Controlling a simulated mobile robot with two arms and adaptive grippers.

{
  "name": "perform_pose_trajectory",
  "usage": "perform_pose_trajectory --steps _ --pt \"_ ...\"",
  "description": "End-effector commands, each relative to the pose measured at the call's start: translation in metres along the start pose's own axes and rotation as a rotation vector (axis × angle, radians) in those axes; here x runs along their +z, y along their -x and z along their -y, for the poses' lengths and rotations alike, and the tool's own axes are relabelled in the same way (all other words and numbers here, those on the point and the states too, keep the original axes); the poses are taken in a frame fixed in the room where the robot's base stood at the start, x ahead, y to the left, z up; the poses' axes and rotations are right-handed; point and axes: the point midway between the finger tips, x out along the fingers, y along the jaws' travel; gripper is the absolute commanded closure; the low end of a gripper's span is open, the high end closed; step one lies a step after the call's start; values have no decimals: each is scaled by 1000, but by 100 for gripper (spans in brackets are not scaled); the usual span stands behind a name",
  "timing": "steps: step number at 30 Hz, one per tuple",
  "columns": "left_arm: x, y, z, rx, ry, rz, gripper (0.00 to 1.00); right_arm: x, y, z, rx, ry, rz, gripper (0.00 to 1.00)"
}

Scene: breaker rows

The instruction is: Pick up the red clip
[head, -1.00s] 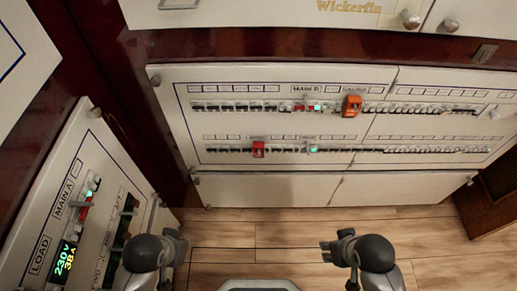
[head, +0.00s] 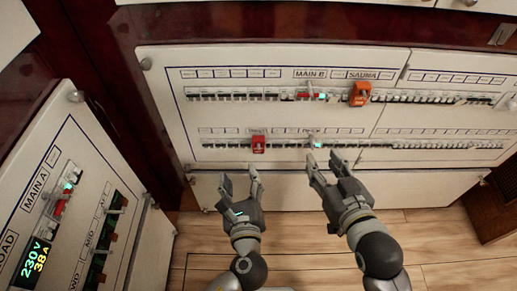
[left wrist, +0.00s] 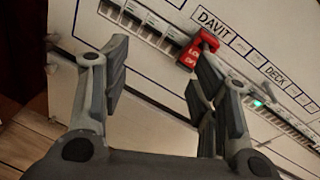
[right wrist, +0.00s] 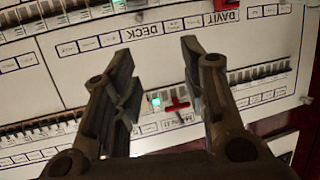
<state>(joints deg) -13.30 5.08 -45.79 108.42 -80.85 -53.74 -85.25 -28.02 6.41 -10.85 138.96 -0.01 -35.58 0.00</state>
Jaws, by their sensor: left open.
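The red clip (head: 258,144) sits on a breaker in the lower row of the panel, under a label that reads DAVIT in the left wrist view. There the clip (left wrist: 196,50) shows white lettering and lies by the right fingertip. A red piece of it (right wrist: 226,4) shows at the top edge of the right wrist view. My left gripper (head: 239,180) is open and empty, below and slightly left of the clip. My right gripper (head: 325,163) is open and empty, below the lower row near its green light, right of the clip.
An orange clip (head: 360,93) sits on the upper row under SAUNA. Red MAIN B levers (head: 307,96) are left of it. Breakers run along both rows. A side panel (head: 50,205) with a lit display stands at the left. Wooden floor (head: 300,240) lies below.

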Motion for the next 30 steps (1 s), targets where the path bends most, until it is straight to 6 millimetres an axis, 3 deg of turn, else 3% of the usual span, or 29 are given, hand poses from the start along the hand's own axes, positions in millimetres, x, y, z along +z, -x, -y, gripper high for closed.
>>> perform_pose_trajectory --steps 3,7,18,25,30 --pt "0 6 32 -97 -209 82 45 -16 0 2 -5 -1 -86 60" --pt "2 10 48 -139 -316 129 45 -27 2 3 -7 -1 -134 60" --pt "8 -38 57 -144 -329 137 45 -64 6 8 -19 -5 -330 60" --pt "9 -48 58 -143 -329 135 45 -76 9 10 -23 -6 -400 60" --pt "9 -64 59 -143 -327 136 45 -96 18 13 -30 -10 -531 60"
